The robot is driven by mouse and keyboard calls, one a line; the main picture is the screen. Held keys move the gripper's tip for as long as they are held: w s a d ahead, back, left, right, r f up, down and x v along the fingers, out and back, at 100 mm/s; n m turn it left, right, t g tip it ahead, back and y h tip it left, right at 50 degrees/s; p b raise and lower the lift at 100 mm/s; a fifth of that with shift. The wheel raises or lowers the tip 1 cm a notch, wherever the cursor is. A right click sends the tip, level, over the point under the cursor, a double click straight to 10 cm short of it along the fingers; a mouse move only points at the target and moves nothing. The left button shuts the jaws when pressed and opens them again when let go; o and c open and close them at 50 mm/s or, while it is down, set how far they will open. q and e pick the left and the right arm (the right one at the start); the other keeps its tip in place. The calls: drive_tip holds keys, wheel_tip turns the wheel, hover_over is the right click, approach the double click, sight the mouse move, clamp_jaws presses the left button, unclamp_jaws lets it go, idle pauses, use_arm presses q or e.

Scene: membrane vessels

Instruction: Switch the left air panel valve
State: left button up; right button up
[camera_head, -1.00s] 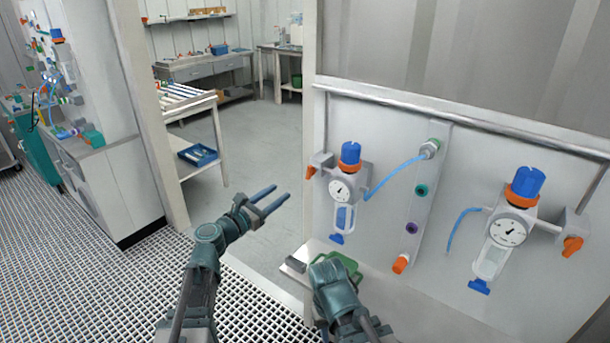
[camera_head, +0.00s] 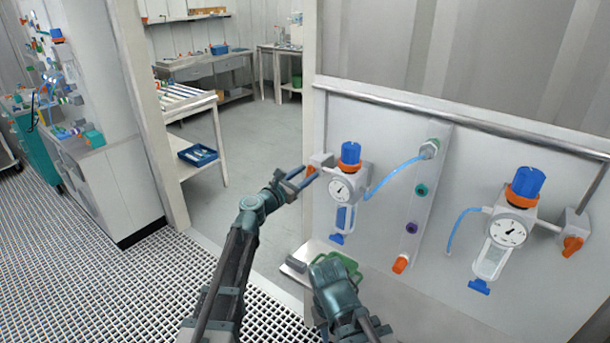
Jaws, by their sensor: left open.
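The left air panel valve is a small orange handle (camera_head: 310,171) on a grey block at the left edge of the white panel, beside a round gauge (camera_head: 341,189) with a blue-topped regulator (camera_head: 350,153). My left gripper (camera_head: 302,179) has its blue fingers at this orange handle. The fingers are apart, with the handle at or between their tips; I cannot tell whether they touch it. My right gripper (camera_head: 333,272) is low in front of the panel, over a small shelf. Its fingers are hidden or hard to make out.
A second regulator with gauge (camera_head: 508,232) and an orange handle (camera_head: 572,246) is on the panel's right. A strip with coloured ports (camera_head: 421,190) and a blue hose lies between. A metal rail (camera_head: 430,102) runs along the top. A grey shelf (camera_head: 296,268) juts out below.

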use_arm(q)
clamp_jaws()
drive_tip(key=shift+m, duration=0.3)
drive_tip(key=m, duration=0.3)
drive_tip(key=shift+s+d+m, duration=0.1)
drive_tip(key=shift+m, duration=0.2)
drive_tip(key=m, duration=0.3)
drive_tip(key=shift+f+m, duration=0.1)
drive_tip(key=shift+m, duration=0.2)
drive_tip(key=m, duration=0.4)
drive_tip(key=shift+s+d+f, duration=0.1)
drive_tip(key=shift+f+m, duration=0.1)
drive_tip(key=shift+m, duration=1.9)
